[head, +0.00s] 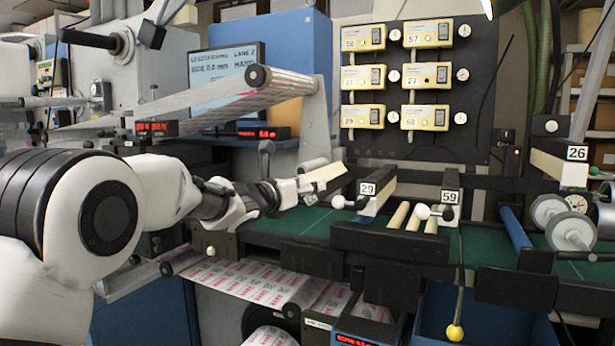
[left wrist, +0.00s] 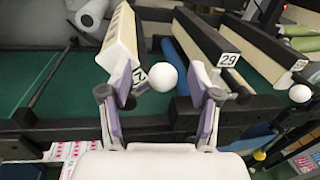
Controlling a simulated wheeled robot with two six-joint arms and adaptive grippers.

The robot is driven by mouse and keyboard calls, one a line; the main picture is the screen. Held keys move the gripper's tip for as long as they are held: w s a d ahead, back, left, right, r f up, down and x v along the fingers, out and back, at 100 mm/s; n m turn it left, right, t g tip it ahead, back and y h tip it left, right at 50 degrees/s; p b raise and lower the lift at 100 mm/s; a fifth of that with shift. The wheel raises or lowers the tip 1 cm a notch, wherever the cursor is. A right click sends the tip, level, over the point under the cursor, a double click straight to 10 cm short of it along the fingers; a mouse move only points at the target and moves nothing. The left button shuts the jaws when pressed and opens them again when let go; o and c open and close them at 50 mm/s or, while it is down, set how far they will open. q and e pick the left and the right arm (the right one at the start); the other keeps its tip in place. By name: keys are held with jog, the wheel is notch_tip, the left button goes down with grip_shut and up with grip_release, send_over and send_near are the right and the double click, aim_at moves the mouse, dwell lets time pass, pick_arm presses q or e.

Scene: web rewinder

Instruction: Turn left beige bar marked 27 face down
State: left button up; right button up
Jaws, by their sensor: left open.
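The left beige bar (left wrist: 122,42) shows its beige face in the left wrist view. Its small white end label (left wrist: 140,74) is partly hidden, so I cannot read the full number. A white ball knob (left wrist: 163,78) sits at its near end. In the head view the bar (head: 325,174) lies just beyond my left gripper (head: 294,189). My left gripper is open, and in the left wrist view its fingers (left wrist: 160,100) stand on either side of the knob. I cannot tell whether they touch it. My right gripper is in no view.
Bars marked 29 (head: 376,192) and 59 (head: 450,190) stand to the right, with ball knobs at their ends. A bar marked 26 (head: 560,166) is farther right, near metal rollers. Green bed (head: 300,222) shows between dark frames. Printed web (head: 245,280) runs below the arm.

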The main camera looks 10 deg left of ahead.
pick_arm(q)
jog(key=shift+w+d+f, duration=0.1)
jog(key=shift+w+d, duration=0.2)
jog(key=shift+w, duration=0.35)
jog(key=shift+s+a, duration=0.1)
jog(key=shift+c, duration=0.4)
jog(key=shift+s, duration=0.1)
grip_shut()
